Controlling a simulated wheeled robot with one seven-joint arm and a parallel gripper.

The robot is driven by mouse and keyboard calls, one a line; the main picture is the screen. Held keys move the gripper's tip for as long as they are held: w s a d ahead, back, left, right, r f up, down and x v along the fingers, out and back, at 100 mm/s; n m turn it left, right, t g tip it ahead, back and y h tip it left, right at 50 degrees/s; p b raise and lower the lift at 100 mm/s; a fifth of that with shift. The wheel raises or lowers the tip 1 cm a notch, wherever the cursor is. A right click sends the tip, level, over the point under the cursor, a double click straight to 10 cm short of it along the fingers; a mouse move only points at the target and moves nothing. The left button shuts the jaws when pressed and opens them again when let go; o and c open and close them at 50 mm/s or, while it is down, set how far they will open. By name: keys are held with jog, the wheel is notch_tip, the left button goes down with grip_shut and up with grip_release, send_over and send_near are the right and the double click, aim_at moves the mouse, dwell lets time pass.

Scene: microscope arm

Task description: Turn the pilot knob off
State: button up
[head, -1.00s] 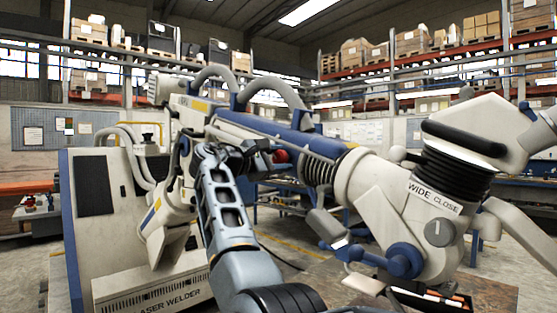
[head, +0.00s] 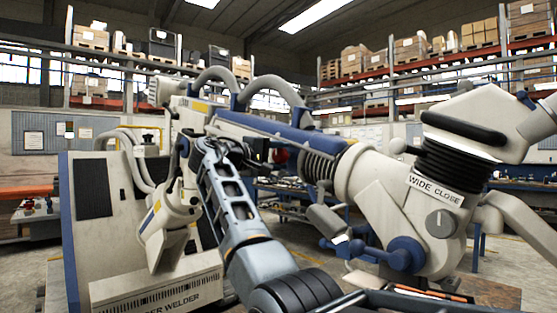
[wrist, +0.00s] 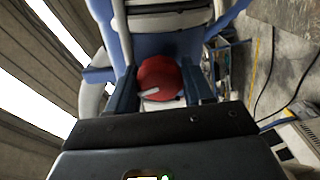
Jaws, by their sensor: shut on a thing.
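A round red knob (wrist: 160,78) with a white pointer bar sits on the blue and white microscope arm in the wrist view. The bar lies near its lower edge, tilted slightly. My gripper (wrist: 163,88) has one dark finger on each side of the knob and is shut on it. No label on the knob can be read. In the head view the red knob (head: 281,156) is partly hidden behind my gripper (head: 262,151), beside the blue-and-white arm (head: 285,130).
A grey knob (head: 439,223) under a "WIDE CLOSE" label is on the microscope head at right. A laser welder cabinet (head: 150,265) stands at left. Thick hoses (head: 275,85) arch over the arm. Shelves with boxes and a workbench are behind.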

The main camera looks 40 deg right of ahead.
jog(key=shift+f+m, duration=0.1)
jog(key=shift+m, duration=0.2)
jog(key=o, duration=1)
jog(key=shift+s+a+b, duration=0.1)
jog(key=shift+a+b, duration=0.75)
jog(key=shift+a, duration=3.05)
